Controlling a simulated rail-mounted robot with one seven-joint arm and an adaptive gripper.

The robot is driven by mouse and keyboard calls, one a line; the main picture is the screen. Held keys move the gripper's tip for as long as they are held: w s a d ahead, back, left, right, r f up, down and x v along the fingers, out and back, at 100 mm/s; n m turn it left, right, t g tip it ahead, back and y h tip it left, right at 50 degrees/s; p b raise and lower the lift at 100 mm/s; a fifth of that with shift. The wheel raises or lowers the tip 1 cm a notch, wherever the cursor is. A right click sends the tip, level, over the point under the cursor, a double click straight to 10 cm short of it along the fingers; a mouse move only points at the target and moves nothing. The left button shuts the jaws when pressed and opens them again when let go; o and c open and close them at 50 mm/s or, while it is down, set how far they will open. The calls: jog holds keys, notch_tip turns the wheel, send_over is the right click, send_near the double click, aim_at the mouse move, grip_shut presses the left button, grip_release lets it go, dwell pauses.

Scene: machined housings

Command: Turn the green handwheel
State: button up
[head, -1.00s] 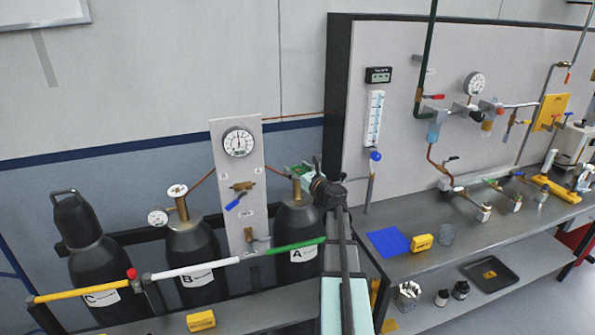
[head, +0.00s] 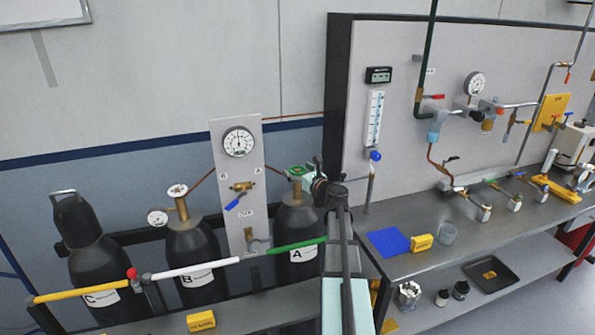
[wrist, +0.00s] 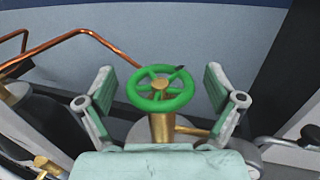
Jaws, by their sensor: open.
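The green handwheel (wrist: 160,88) sits on a brass valve stem at the top of gas cylinder A (head: 297,230). In the head view the green handwheel (head: 297,171) shows just left of my gripper (head: 308,176). In the wrist view my gripper (wrist: 160,105) is open, with one pad on the left and one on the right of the wheel. There is a visible gap between each pad and the rim. A small dark mark shows on the wheel's far right rim.
A gauge panel (head: 240,190) stands beside cylinder A. Copper pipes (wrist: 75,38) run behind the wheel. A workbench (head: 440,262) is at right.

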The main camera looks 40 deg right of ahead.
jog(key=s, duration=1.2)
jog(key=shift+a, duration=0.45)
jog(key=shift+d, duration=0.1)
